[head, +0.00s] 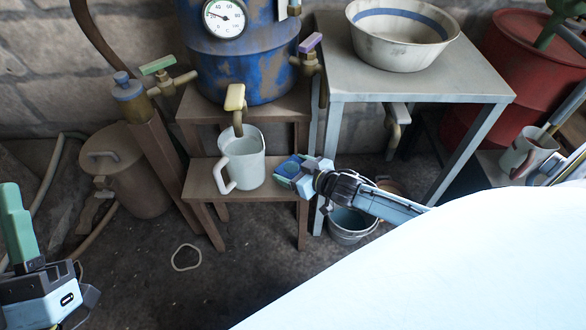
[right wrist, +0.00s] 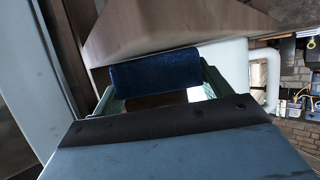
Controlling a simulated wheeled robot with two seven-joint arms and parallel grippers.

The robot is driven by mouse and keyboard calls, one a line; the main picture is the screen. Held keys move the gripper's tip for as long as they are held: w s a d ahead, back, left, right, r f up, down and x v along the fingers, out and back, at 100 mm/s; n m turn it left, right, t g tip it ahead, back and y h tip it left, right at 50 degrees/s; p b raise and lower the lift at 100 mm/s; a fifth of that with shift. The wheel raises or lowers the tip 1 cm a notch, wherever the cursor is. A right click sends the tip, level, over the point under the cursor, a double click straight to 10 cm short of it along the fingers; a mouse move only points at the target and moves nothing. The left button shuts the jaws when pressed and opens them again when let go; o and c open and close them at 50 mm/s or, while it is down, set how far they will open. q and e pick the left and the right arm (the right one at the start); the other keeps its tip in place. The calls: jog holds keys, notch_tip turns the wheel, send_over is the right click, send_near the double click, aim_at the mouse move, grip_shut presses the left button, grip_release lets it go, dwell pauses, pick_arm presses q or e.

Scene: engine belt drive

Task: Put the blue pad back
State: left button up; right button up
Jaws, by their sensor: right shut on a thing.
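The blue pad (right wrist: 155,70) is between the fingers of my right gripper (right wrist: 158,85) in the right wrist view, its dark blue face showing. In the head view the pad (head: 289,166) shows at the tip of my right gripper (head: 291,171). This gripper is shut on the pad, just right of the white jug (head: 243,160) and by the right edge of the low wooden stand (head: 203,182). My left gripper (head: 16,222) is at the lower left of the head view, green fingers upward, far from the pad; its opening is not clear.
A blue tank (head: 245,65) with a gauge stands behind. Taps carry green (head: 157,65), purple (head: 310,42) and yellow (head: 235,97) handles. A grey table (head: 345,82) holds a bowl (head: 402,40). A bucket (head: 350,225) stands below my right arm. The floor at front left is mostly clear.

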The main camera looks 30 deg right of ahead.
jog(key=shift+f, duration=0.2)
jog(key=o, duration=0.8)
